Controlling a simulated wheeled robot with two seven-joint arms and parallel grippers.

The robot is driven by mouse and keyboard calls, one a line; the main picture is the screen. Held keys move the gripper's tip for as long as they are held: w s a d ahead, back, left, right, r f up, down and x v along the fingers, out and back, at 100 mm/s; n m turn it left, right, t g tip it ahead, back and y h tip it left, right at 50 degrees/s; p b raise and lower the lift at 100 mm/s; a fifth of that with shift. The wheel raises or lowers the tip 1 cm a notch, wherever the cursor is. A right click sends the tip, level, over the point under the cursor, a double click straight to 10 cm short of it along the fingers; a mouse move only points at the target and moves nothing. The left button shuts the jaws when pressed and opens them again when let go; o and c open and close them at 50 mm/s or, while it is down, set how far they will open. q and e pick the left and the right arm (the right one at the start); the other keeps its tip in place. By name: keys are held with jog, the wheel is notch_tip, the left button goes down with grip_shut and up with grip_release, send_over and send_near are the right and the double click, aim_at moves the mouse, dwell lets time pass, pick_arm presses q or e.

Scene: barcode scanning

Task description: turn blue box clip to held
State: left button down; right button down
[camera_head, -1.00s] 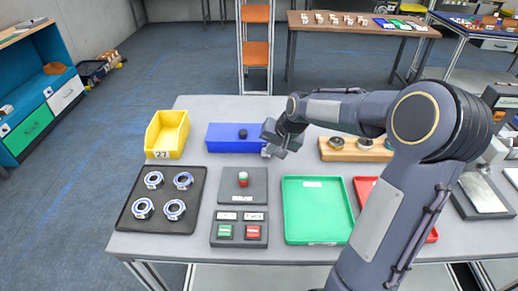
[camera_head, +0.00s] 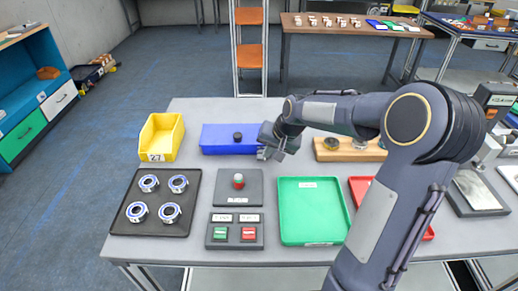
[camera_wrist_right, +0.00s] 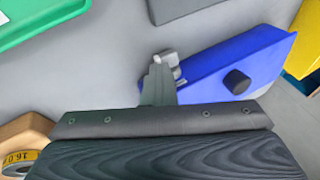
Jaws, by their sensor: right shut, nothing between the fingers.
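The blue box (camera_head: 217,139) lies long side across at the back of the grey table, with a black round knob (camera_head: 238,136) on it. My right gripper (camera_head: 271,154) is at the box's right end. In the right wrist view its fingers (camera_wrist_right: 158,84) are shut and empty, pointing at a small light-grey clip (camera_wrist_right: 168,59) at the end of the blue box (camera_wrist_right: 215,66). The clip is partly behind the fingertips. I cannot tell whether they touch it or which way it is turned. My left gripper is out of view.
A yellow bin (camera_head: 161,137) stands left of the box. A wooden block (camera_head: 350,150) is right of the gripper. In front lie a black tray (camera_head: 156,218) with several rings, button panels (camera_head: 236,231), a green tray (camera_head: 313,215) and a red tray (camera_head: 361,186).

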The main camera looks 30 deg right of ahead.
jog(key=shift+w+a+f, duration=0.1)
jog(key=shift+a+f, duration=0.4)
jog(key=shift+w+a+r+p, duration=0.15)
jog(key=shift+r+p, duration=0.15)
jog(key=shift+r, duration=0.15)
jog(key=r+p, duration=0.2)
jog(key=r, duration=0.1)
jog(key=d+r, duration=0.1)
jog(key=shift+s+r+p, duration=0.25)
jog(key=shift+r+p, duration=0.1)
jog(key=shift+p, duration=0.05)
jog(key=s+d+r+b, duration=0.1)
jog(key=s+d+r, duration=0.2)
jog(key=s+r, duration=0.2)
notch_tip(320, 180, up, 2)
jog(key=shift+r, duration=0.1)
jog(key=s+a+f+n+y, duration=0.1)
jog(key=s+a+f+n, duration=0.1)
jog(key=s+a, duration=0.6)
jog(key=s+a+f+n+y, duration=0.1)
jog(key=s+a+f+n, duration=0.2)
jog(key=s+a, duration=0.6)
jog(key=s+n, duration=0.1)
jog(key=s, duration=0.3)
jog(key=shift+s+a+f+t, duration=0.25)
jog(key=shift+s+a+t, duration=0.05)
